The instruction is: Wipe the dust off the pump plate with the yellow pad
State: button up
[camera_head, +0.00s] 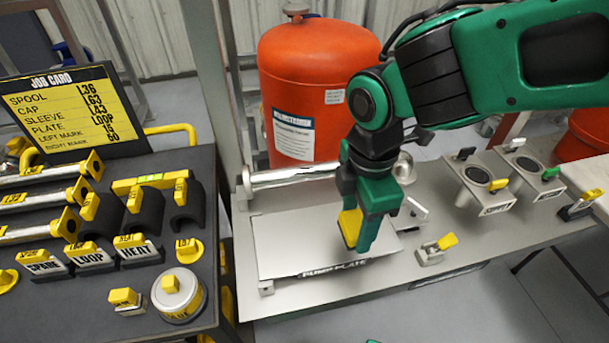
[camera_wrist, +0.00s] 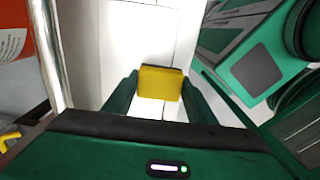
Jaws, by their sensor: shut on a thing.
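The pump plate (camera_head: 290,245) is a pale, flat, slightly tilted sheet on the grey bench, with a "PUMP PLATE" label along its front edge. It looks clean and light; I cannot make out dust on it. My gripper (camera_head: 364,228) is over the right part of the plate, pointing down, shut on the yellow pad (camera_head: 350,226). In the wrist view the yellow pad (camera_wrist: 160,83) sits between the two green fingers, with the white plate (camera_wrist: 125,45) beyond it. I cannot tell whether the pad touches the plate.
A metal pipe (camera_head: 290,177) runs behind the plate, and an orange tank (camera_head: 312,75) stands behind the bench. A small yellow-handled clamp (camera_head: 436,248) sits right of the plate. Two stands (camera_head: 484,185) are farther right. A dark table (camera_head: 75,300) with labelled parts and a job card (camera_head: 70,108) is left.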

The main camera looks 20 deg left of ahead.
jog(key=shift+r, duration=1.15)
